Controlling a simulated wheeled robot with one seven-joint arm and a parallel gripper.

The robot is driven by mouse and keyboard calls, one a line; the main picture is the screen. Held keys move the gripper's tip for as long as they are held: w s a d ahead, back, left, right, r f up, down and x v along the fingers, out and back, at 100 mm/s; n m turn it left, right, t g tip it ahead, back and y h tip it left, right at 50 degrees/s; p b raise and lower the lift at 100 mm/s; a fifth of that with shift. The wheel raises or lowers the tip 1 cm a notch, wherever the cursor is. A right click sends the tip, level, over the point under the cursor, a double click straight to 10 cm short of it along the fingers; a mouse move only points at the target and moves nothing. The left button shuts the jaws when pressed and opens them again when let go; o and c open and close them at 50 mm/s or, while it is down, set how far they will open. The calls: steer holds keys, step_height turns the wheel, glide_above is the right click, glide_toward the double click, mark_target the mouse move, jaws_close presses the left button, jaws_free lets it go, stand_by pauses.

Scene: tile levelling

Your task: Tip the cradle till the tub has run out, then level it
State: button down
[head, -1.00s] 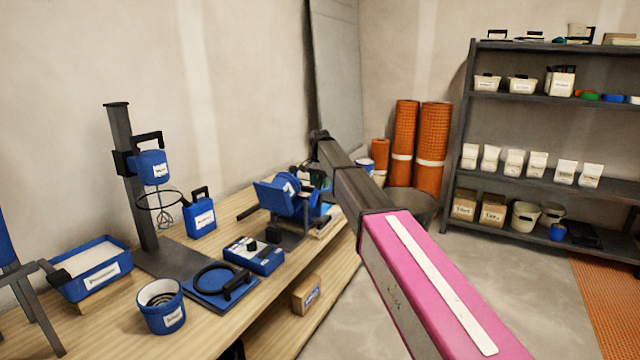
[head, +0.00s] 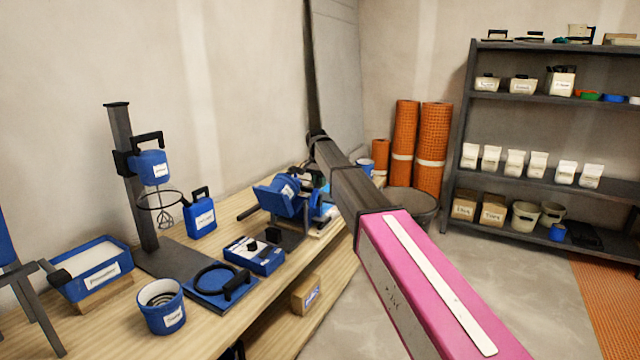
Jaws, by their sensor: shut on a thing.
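The blue cradle (head: 272,201) stands on a dark stand near the bench's far end. It looks tilted. A blue tub with a white label (head: 289,187) appears to sit in it; its inside and any contents cannot be made out. My arm reaches in from the lower right and covers the space right of the cradle. My gripper (head: 309,180) is mostly hidden there, a small dark shape at the cradle's far right side, shut on the cradle; the fingertips and exact grip point are not clear.
On the wooden bench (head: 222,318) are a blue control box (head: 254,256), a labelled blue jug (head: 201,217), a round-topped blue plate (head: 207,302), a blue bucket (head: 162,307) and a mixer stand (head: 131,180). A grey floor tub (head: 414,208) stands behind my arm.

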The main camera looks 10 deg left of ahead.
steer(key=shift+s+a+r+t+h, duration=0.2)
steer(key=shift+s+r+t+h, duration=0.05)
steer(key=shift+s+t, duration=0.3)
steer(key=shift+s+a+r+t+h, duration=0.2)
steer(key=shift+s+t, duration=0.25)
steer(key=shift+t, duration=0.15)
steer(key=shift+s+a+r+t+h, duration=0.15)
steer(key=shift+s+r+t+h, duration=0.1)
steer(key=shift+s+t, duration=0.3)
steer(key=shift+s+a+r+t+h, duration=0.1)
steer(key=shift+s+a+t+h, duration=0.25)
steer(key=shift+s+t, duration=0.4)
steer(key=shift+s+a+r+t+h, duration=0.1)
steer(key=shift+s+a+t+h, duration=0.2)
steer(key=shift+s+t, duration=0.4)
steer(key=shift+s+a+f+t+h, duration=0.35)
steer(key=shift+s+t, duration=0.3)
steer(key=shift+t, duration=0.3)
steer(key=shift+s+a+f+t+h, duration=0.15)
steer(key=shift+s+t+h, duration=0.25)
steer(key=shift+s+t, duration=0.4)
steer(key=shift+s+a+f+t+h, duration=0.2)
steer(key=shift+s+a+t+h, duration=0.25)
steer(key=shift+t, duration=0.65)
steer(key=shift+s+f, duration=0.1)
steer(key=shift+s, duration=0.1)
steer(key=c, duration=1)
jaws_free()
steer(key=shift+o, duration=0.2)
